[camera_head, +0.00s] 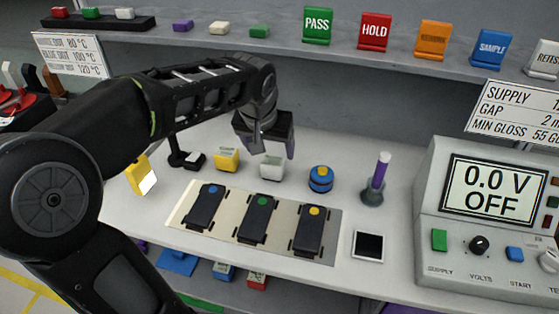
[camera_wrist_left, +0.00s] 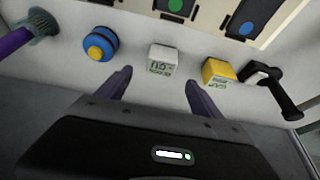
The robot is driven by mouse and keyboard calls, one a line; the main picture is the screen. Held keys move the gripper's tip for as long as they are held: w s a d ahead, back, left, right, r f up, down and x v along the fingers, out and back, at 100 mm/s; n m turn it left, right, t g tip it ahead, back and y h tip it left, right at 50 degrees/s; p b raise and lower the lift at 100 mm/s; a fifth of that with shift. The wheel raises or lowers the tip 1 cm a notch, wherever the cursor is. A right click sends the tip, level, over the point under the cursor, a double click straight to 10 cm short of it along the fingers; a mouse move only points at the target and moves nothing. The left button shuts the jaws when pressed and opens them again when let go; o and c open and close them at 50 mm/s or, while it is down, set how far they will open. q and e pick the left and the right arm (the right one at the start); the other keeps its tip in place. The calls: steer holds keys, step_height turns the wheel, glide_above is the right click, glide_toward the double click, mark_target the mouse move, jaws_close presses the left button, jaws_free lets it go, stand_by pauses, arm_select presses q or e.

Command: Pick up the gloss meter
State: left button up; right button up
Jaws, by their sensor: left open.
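No label I can read names the gloss meter. A small white box (camera_head: 271,167) with dark markings stands on the bench behind the panel mat, and a similar yellow box (camera_head: 227,159) stands to its left. A yellow handheld device (camera_head: 140,175) with a white face is at the far left, partly hidden by my arm. My left gripper (camera_head: 272,150) is open and empty, just above and behind the white box. In the left wrist view the white box (camera_wrist_left: 162,58) lies ahead, between the lines of the two fingers (camera_wrist_left: 157,80). My right gripper is not in view.
A mat (camera_head: 179,217) holds three dark panels. A blue-yellow round piece (camera_head: 320,179), a purple-handled brush (camera_head: 378,180) and a dark square tile (camera_head: 368,246) stand to the right. A supply unit (camera_head: 435,170) bounds the right side. A shelf (camera_head: 400,57) with colored tags overhangs the back.

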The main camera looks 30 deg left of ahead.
mark_target(272, 161)
arm_select(q)
steer(key=shift+x, duration=1.35)
steer(key=p+x, duration=0.1)
steer(key=x, duration=0.4)
steer(key=shift+a+f, duration=0.1)
steer(key=shift+a, duration=0.05)
steer(key=c, duration=1.6)
step_height(272, 161, up, 10)
steer(key=shift+r, duration=0.1)
